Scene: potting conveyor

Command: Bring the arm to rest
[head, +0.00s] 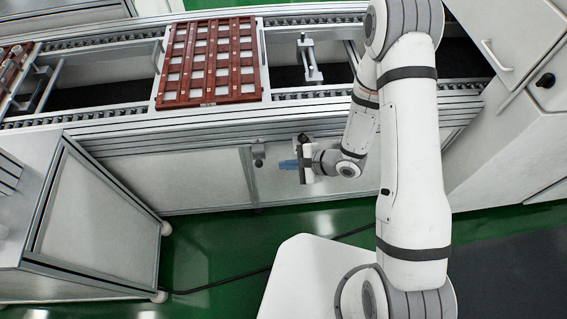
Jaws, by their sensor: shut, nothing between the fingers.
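My arm rises from my white base at the lower right and folds over at the top of the head view. Its forearm hangs back down in front of the conveyor. My gripper (283,164) is at the end of it, pointing left, with blue fingertips. It is shut and empty. It hangs in front of the conveyor's pale side panels, below the level of the rails, and appears clear of them.
The conveyor (105,125) runs across the top, carrying a red-brown grid tray (212,62). Another tray (14,62) shows at the left edge. A white cabinet (100,210) stands at left and a machine housing (520,130) at right. Green floor (215,230) lies open between.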

